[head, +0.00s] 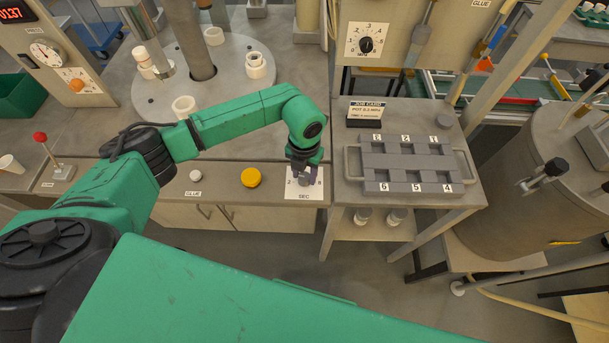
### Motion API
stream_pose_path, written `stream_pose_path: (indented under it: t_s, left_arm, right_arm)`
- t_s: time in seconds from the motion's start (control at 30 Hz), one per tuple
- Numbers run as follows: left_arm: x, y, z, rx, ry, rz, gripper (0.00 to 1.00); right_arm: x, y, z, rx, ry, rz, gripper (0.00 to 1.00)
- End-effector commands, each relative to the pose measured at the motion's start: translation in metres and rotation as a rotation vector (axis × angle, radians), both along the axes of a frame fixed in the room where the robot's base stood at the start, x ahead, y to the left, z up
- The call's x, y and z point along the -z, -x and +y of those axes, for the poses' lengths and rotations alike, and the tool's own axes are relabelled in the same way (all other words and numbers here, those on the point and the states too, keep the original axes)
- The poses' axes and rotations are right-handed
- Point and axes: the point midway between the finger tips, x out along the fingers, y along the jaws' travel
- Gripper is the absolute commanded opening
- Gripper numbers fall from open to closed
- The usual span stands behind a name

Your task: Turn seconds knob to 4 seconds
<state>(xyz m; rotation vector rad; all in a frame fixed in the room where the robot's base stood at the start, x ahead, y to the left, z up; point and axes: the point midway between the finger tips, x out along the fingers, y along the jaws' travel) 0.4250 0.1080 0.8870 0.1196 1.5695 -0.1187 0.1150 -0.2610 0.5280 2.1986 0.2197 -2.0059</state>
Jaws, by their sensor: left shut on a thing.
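The seconds knob sits on a white dial plate (311,195) marked SEC, at the front edge of the bench in the head view. My left gripper (303,179) points down over the plate and is shut on the knob. The fingers and wrist hide most of the knob, so its pointer cannot be read. Some numerals show on the plate at either side of the fingers. My right gripper is not in view.
A yellow button (251,177) and a small white button (196,175) labelled GLUE lie left of the plate. A grey numbered tray (412,187) stands right of it, with a job card (366,112) behind. Another numbered dial (366,40) is on the upright panel.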

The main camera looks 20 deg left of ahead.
Motion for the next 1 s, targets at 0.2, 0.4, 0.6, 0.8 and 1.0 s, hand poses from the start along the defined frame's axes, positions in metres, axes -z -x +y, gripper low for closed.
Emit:
stream_pose_path:
  t_s: [0.2,0.4,0.6,0.8,1.0]
  left_arm:
    - [0.004,-0.002,0.000,0.190,0.000,-0.006,0.00]
    - [0.005,-0.002,0.000,0.381,0.001,-0.007,0.00]
    - [0.004,-0.002,0.000,0.559,0.001,-0.007,0.00]
    - [0.002,-0.002,0.000,0.702,0.002,-0.008,0.00]
    - [0.000,-0.002,0.000,0.793,0.001,-0.007,0.00]
  right_arm:
    - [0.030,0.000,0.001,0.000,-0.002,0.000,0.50]
    - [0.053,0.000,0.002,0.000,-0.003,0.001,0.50]
    - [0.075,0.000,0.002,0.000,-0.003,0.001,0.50]
    - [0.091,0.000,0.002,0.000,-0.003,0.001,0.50]
    - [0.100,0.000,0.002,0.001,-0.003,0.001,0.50]
